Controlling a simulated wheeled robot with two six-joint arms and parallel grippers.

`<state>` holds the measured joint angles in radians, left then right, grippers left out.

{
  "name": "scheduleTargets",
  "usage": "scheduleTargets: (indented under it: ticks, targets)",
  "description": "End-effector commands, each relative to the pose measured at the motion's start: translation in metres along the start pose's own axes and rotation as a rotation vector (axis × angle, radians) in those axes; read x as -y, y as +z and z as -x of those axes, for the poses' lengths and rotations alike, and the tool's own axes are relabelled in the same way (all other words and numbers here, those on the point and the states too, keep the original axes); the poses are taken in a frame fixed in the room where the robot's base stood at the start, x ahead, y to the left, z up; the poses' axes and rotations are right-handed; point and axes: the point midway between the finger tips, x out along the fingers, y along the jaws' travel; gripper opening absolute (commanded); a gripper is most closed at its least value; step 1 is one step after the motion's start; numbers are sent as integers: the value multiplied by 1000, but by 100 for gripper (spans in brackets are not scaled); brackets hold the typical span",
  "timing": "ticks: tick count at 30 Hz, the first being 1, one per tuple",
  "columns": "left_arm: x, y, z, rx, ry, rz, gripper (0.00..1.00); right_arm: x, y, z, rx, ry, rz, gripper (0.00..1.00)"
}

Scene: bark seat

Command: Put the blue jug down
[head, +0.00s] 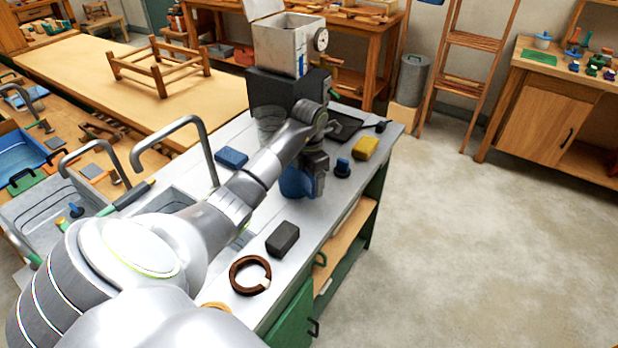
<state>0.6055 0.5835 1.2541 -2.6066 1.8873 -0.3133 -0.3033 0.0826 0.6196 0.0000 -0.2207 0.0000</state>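The blue jug (295,183) is over the right part of the grey metal counter (330,205), near its front edge. My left gripper (317,180) points down at the jug's right side and is shut on it. The fingers cover part of the jug, and its handle is not clear to see. I cannot tell whether the jug's base touches the counter. My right gripper is out of view.
A small dark blue item (342,168) and a yellow sponge (365,148) are right of the jug. A dark box (270,95) bears a white container (284,45).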

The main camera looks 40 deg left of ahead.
Motion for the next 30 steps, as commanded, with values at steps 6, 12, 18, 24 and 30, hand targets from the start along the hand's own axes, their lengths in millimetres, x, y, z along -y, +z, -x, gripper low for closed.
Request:
scheduleTargets:
  ticks: [6,12,18,24,30]
  targets:
    - [0,0,0,0,0,0,75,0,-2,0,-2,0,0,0]
    - [-1,1,13,3,2,0,75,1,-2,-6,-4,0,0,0]
    - [-1,0,60,2,2,1,75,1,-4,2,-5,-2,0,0]
    - [0,0,85,0,0,1,75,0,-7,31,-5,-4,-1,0]
    - [0,0,107,0,0,1,75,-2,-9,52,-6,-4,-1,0]
